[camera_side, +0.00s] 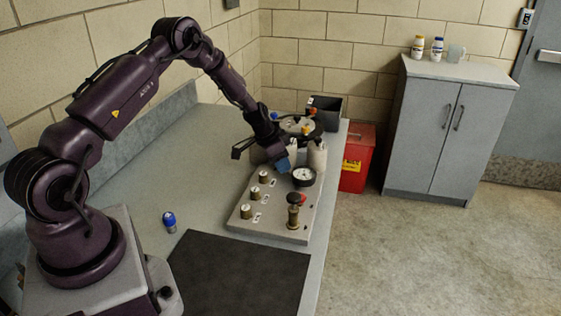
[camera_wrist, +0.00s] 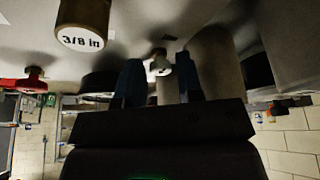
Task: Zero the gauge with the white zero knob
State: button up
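The white zero knob (camera_wrist: 158,63) shows in the wrist view, small and pale on a dark stem. My gripper (camera_wrist: 160,82) is open, with its two dark blue fingers apart on either side of the knob in that view. Whether the knob is between the fingertips or a little beyond them I cannot tell. In the side view my gripper (camera_side: 284,165) is low over the far part of the grey panel (camera_side: 262,222), close to the left of the round gauge (camera_side: 303,175). The gauge has a white face and black rim; its needle is too small to read. The knob is not distinguishable there.
Several brass fittings (camera_side: 246,212) stand on the panel, and one in the wrist view (camera_wrist: 83,22) reads "3/8 in". A red-handled valve (camera_side: 293,212) stands at the panel's right. A pale cylinder (camera_side: 317,155) is close behind the gauge.

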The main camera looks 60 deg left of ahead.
grip_shut()
jog(key=n, duration=0.1)
jog(key=n+y, duration=0.1)
jog(key=n, duration=0.2)
jog(key=shift+d+y, duration=0.25)
jog(key=shift+y, duration=0.05)
jog(key=n, duration=0.2)
jog(key=n+y, duration=0.1)
jog(key=n, duration=0.1)
jog(key=shift+d+g+y, duration=0.15)
jog(key=shift+g+y, duration=0.15)
jog(key=n, duration=0.3)
jog(key=n+g+y, duration=0.1)
jog(key=n, duration=0.2)
jog(key=shift+w+d+g+y, duration=0.1)
jog(key=shift+w+g+y, duration=0.1)
jog(key=shift+g+y, duration=0.1)
jog(key=n+g, duration=0.1)
jog(key=n, duration=0.2)
jog(key=n+g, duration=0.1)
jog(key=n, duration=0.1)
jog(key=shift+w+n, duration=0.2)
jog(key=shift+n, duration=0.2)
